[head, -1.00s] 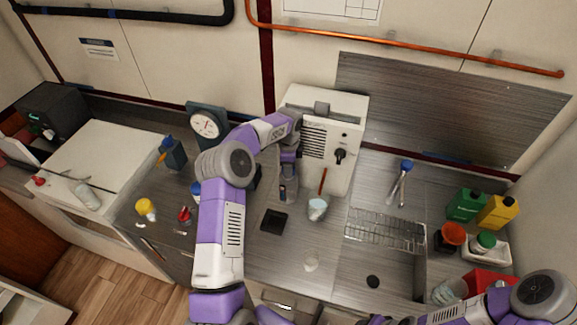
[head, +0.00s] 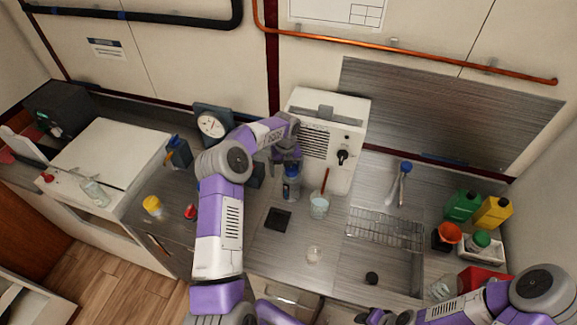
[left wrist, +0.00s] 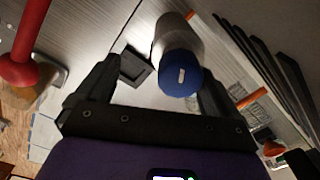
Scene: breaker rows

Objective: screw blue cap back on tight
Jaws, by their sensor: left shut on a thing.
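A grey bottle (head: 291,190) with a blue cap (head: 291,171) stands upright on the steel counter in front of the white machine. In the left wrist view the blue cap (left wrist: 181,78) lies between the fingers, with the bottle's body (left wrist: 176,35) beyond it. My left gripper (head: 289,162) is at the top of the bottle; its fingers (left wrist: 155,90) show on both sides of the cap, and it is shut on the cap. The seam between cap and bottle is too small to judge.
A glass beaker with a red stick (head: 320,205) stands just right of the bottle. The white machine (head: 325,135) is close behind. A black square pad (head: 278,219) lies in front, and a wire rack (head: 385,229) is at the right. The counter's front middle is mostly clear.

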